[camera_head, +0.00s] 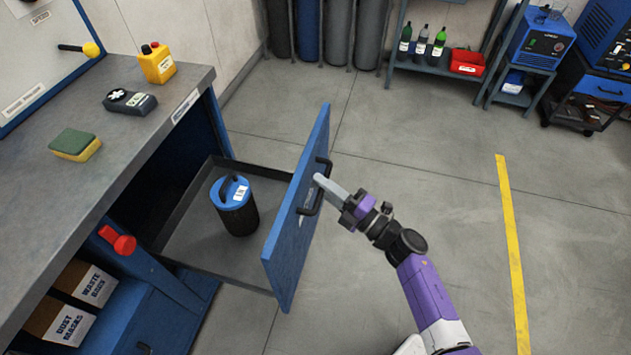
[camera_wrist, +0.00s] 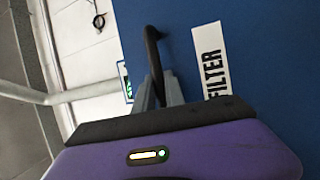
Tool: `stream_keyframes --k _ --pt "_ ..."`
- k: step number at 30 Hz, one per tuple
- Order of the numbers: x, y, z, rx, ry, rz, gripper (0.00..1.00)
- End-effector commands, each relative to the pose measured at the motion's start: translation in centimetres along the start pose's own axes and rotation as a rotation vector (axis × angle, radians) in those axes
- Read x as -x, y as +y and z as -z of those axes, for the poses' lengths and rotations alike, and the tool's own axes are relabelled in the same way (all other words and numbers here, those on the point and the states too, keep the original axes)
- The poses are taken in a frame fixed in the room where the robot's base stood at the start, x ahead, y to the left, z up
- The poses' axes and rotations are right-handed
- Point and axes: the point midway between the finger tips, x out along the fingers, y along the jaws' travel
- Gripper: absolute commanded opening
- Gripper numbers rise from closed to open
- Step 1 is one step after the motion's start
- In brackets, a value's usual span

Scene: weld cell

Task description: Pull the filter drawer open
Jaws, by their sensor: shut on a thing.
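The filter drawer stands pulled out from the workbench, with its blue front panel (camera_head: 293,225) facing right. A dark canister with a blue top (camera_head: 236,206) stands upright inside the drawer. The black bar handle (camera_head: 322,178) is on the outer face of the panel. My gripper (camera_head: 321,181) is at the handle and shut on it. In the wrist view the fingers (camera_wrist: 158,92) close around the handle (camera_wrist: 153,50), beside a white label reading FILTER (camera_wrist: 211,62) on the blue panel (camera_wrist: 270,60). The fingers hide part of the handle.
The bench top (camera_head: 60,195) holds a sponge (camera_head: 75,145), a dark device (camera_head: 130,101) and a yellow box (camera_head: 157,63). A red knob (camera_head: 117,239) sticks out below. Boxes (camera_head: 62,320) stand on the lower shelf. The floor (camera_head: 430,190) right of the drawer is clear.

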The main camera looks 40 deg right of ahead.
Motion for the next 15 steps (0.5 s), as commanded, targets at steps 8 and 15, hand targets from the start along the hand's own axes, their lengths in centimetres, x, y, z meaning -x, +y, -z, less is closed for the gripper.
stream_keyframes --k 8,15 --pt "0.08 -0.17 0.05 0.000 0.001 0.003 0.00" --pt "0.03 -0.10 0.03 0.000 0.000 0.002 0.23"
